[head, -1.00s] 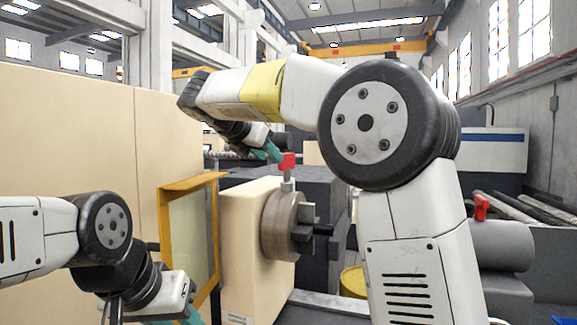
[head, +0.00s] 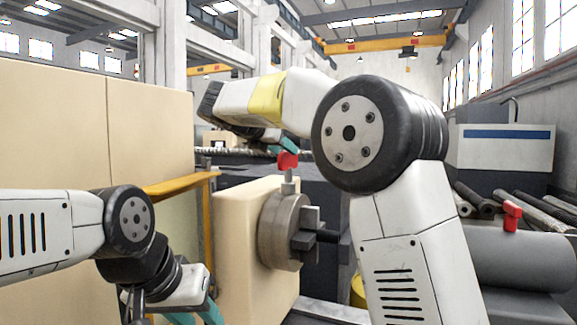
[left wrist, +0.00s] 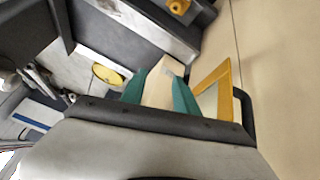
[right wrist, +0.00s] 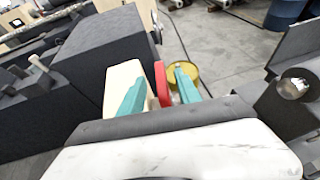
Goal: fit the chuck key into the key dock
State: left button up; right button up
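The chuck key, with a red handle (head: 287,160) and a metal shank, stands upright on top of the grey lathe chuck (head: 283,232) in the head view. My right gripper (head: 283,146) is at the handle, its teal fingers partly hidden behind it. In the right wrist view the red handle (right wrist: 163,85) sits between the open fingers, with small gaps showing; I see no clear grip. My left gripper (left wrist: 160,85) is open and empty, low at the left in the head view (head: 195,318). I cannot make out the key dock for certain.
A beige headstock (head: 240,240) carries the chuck. A yellow-framed door (head: 207,235) stands between it and my left arm. A grey cylinder (head: 520,262) with a red T-shaped piece (head: 512,214) is at the right. A yellow bucket (right wrist: 187,70) stands on the floor.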

jog(key=x, duration=0.3)
jog(key=shift+w+d+f, duration=0.1)
jog(key=shift+w+d, duration=0.05)
jog(key=shift+c, duration=0.4)
grip_shut()
dwell(0.9)
